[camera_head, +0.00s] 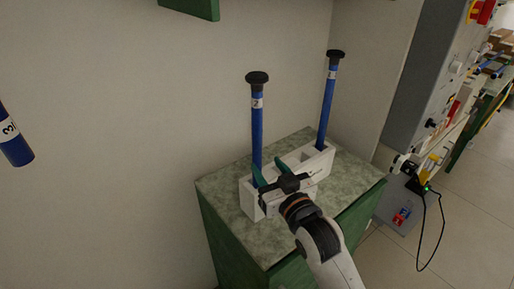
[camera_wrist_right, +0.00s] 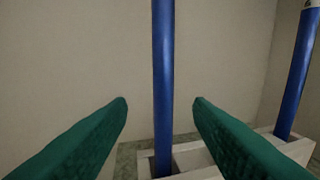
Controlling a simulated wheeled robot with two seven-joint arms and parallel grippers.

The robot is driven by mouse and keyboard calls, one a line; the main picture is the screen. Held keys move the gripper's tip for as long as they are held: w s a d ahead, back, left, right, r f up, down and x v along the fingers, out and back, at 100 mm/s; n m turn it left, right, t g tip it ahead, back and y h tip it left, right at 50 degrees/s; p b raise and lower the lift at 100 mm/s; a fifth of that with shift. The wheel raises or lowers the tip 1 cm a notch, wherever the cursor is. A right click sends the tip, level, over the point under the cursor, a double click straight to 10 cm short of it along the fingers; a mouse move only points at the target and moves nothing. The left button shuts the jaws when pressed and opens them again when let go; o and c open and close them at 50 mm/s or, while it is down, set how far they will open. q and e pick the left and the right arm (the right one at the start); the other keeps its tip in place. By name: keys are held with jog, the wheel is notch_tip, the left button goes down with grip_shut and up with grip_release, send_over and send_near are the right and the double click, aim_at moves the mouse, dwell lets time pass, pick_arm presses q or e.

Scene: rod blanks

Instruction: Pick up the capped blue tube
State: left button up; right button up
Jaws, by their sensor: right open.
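Two blue tubes with black caps and white labels stand in a white block holder (camera_head: 247,199). The nearer tube (camera_head: 257,125) is upright in the left part of the holder. The farther tube (camera_head: 327,105) stands at the right end and leans slightly right in the head view. My right gripper (camera_head: 259,174) is open and empty at the low part of the nearer tube. In the right wrist view this tube (camera_wrist_right: 163,80) appears centred between the green fingertips; whether it is between them or just beyond is unclear. The farther tube (camera_wrist_right: 297,75) is at the right.
The holder stands on a cabinet with a speckled top (camera_head: 222,185), close to the wall. Another blue tube end (camera_head: 14,145) with a white label shows at the left edge. A grey machine panel (camera_head: 425,75) stands right, with a black cable below.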

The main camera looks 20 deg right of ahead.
aim_at(259, 152)
jog(key=shift+w+a, duration=0.1)
jog(key=shift+w, duration=1.05)
jog(key=shift+w+r+p, duration=0.15)
jog(key=shift+w+p, duration=0.25)
jog(key=shift+w, duration=0.1)
jog(key=w+p, duration=0.1)
jog(key=w, duration=0.2)
jog(key=shift+w+a, duration=0.1)
jog(key=shift+w, duration=0.25)
jog(key=shift+w+a, duration=0.1)
jog(key=shift+w, duration=0.3)
jog(key=shift+s, duration=0.1)
jog(key=shift+c, duration=0.2)
grip_shut()
